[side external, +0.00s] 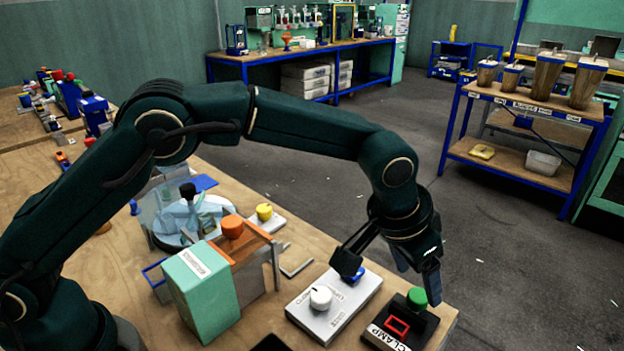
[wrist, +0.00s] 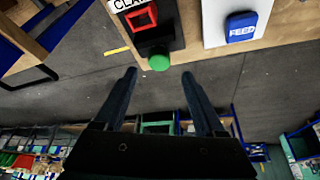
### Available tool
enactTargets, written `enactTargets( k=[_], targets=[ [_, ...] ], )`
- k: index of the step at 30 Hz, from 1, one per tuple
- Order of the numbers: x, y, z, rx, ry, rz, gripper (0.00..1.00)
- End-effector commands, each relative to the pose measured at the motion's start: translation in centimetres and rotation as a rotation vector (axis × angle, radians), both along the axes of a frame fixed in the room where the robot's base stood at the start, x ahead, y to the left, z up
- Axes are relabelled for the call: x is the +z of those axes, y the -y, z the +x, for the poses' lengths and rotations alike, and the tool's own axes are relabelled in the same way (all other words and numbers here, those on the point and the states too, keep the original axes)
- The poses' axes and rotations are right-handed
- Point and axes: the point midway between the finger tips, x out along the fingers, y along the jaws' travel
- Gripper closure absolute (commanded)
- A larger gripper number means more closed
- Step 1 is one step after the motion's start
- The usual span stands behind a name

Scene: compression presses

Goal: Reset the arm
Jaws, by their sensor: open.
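My gripper (side external: 418,284) is open and empty at the front right of the wooden bench, pointing down near the clamp box. In the wrist view, its two fingers (wrist: 160,73) are spread apart with nothing between them. The black clamp box (side external: 385,335) has a red square outline and a green button (side external: 417,298). In the wrist view the green button (wrist: 158,62) appears just beyond the fingertips, apart from them. A white control box (side external: 335,305) with a white knob and a blue button (side external: 356,277) sits left of the clamp box; my wrist partly covers it.
A mint-green box (side external: 200,290), an orange knob (side external: 232,226), a yellow button (side external: 264,211) and a clear round-based device (side external: 185,225) crowd the bench left of the gripper. A shelf rack (side external: 535,110) stands behind right. The floor (side external: 520,270) right of the bench is open.

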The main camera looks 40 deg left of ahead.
Motion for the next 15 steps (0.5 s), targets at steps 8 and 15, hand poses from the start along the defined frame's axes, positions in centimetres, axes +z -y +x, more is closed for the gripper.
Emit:
enactTargets(
  k=[8, 15],
  targets=[
    [1.19, -0.2, -0.51, 0.0, 0.0, 0.0, 0.28],
    [1.27, -0.47, -0.27, 0.007, 0.002, -0.002, 0.28]
  ],
)
